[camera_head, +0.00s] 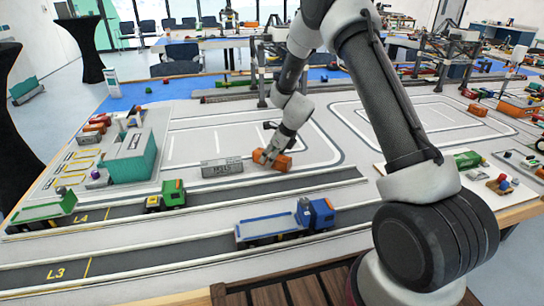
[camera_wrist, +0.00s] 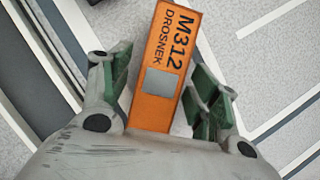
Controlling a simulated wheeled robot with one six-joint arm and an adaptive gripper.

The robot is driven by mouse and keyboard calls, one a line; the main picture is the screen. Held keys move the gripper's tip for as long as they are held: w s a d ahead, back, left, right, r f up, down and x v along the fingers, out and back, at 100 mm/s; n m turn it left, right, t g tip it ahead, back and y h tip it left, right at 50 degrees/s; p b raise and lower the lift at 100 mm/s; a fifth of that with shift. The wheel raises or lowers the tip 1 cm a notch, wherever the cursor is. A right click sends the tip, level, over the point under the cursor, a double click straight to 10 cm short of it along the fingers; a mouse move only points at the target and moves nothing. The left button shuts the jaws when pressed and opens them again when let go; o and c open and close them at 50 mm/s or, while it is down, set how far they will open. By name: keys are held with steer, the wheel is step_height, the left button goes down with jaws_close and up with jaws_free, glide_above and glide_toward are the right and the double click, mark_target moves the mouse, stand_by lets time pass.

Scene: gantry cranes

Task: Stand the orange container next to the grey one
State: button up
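The orange container (camera_head: 281,162) lies on the grey board, a short gap to the right of the grey container (camera_head: 222,167). My gripper (camera_head: 267,157) is down over the orange container. In the wrist view the orange container (camera_wrist: 166,60) shows its top, marked "M312 DROSNEK", with a grey patch. It lies between the two green-padded fingers of my gripper (camera_wrist: 163,80), with a visible gap on each side. My gripper is open around it. The grey container does not show in the wrist view. The near end of the orange container is hidden by my gripper.
A green truck (camera_head: 166,197) stands on the road in front to the left. A blue truck (camera_head: 285,222) stands on the nearer road. A teal-and-grey building (camera_head: 131,158) is at the left. The marked board behind the containers (camera_head: 200,143) is clear.

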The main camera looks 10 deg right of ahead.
steer(key=s+d+r+n, duration=0.5)
steer(key=s+r, duration=0.4)
steer(key=r, duration=0.5)
steer(key=s+d+r+n, duration=0.3)
steer(key=s+r+n, duration=0.4)
steer(key=s+r, duration=0.45)
steer(key=s+d+r+n+h, duration=0.1)
steer(key=s+d+r+n, duration=0.2)
steer(key=s+n, duration=0.4)
steer(key=s+d+r+n+h, duration=0.2)
steer(key=s+n, duration=0.6)
steer(key=s, duration=0.5)
steer(key=shift+s+d+r+t+h, duration=0.3)
steer(key=shift+d+r, duration=0.35)
steer(key=shift+d, duration=0.25)
steer(key=shift+w, duration=0.1)
